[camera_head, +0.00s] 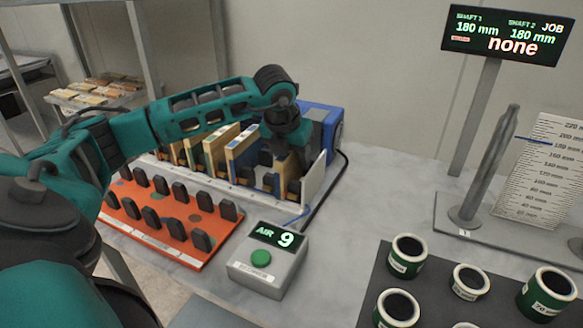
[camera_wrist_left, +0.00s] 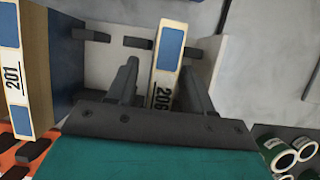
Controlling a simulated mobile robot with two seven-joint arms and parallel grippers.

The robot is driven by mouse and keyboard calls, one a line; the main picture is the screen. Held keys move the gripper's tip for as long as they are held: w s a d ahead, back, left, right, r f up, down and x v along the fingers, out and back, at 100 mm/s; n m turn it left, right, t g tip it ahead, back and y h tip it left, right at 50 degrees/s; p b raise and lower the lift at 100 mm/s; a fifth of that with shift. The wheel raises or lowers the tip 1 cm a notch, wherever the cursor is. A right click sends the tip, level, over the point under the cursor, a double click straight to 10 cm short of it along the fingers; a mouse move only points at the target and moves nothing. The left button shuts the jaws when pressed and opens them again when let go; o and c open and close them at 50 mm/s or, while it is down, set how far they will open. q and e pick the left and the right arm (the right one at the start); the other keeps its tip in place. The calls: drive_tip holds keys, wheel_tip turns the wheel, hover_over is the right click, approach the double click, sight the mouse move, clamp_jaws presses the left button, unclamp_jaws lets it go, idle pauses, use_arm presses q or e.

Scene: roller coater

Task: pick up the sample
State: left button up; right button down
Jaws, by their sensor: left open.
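The sample marked 206 (camera_wrist_left: 168,62) is a thin upright board with a pale edge and a blue patch. It stands in the rack (camera_head: 215,183), near its right end. In the head view its wooden face (camera_head: 291,170) shows below my gripper. My left gripper (camera_head: 289,156) points down over it. In the left wrist view my left gripper (camera_wrist_left: 160,78) is open, with one finger on each side of the sample and gaps visible. The lower part of the sample is hidden by the gripper body. My right gripper is not in view.
Another board marked 201 (camera_wrist_left: 14,70) stands to the left. A white panel (camera_head: 314,180) and blue box (camera_head: 330,125) flank the rack's right end. An orange tray (camera_head: 165,230) with black pieces, a green-button box (camera_head: 265,262) and green rings (camera_head: 407,255) are in front.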

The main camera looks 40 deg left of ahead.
use_arm(q)
clamp_jaws()
idle(0.4)
drive_tip(key=shift+r+p, duration=0.45)
drive_tip(key=shift+p, duration=0.05)
wheel_tip(320, 180, up, 20)
drive_tip(key=p, duration=0.1)
drive_tip(key=shift+f, duration=0.15)
drive_tip(key=shift+f, duration=0.15)
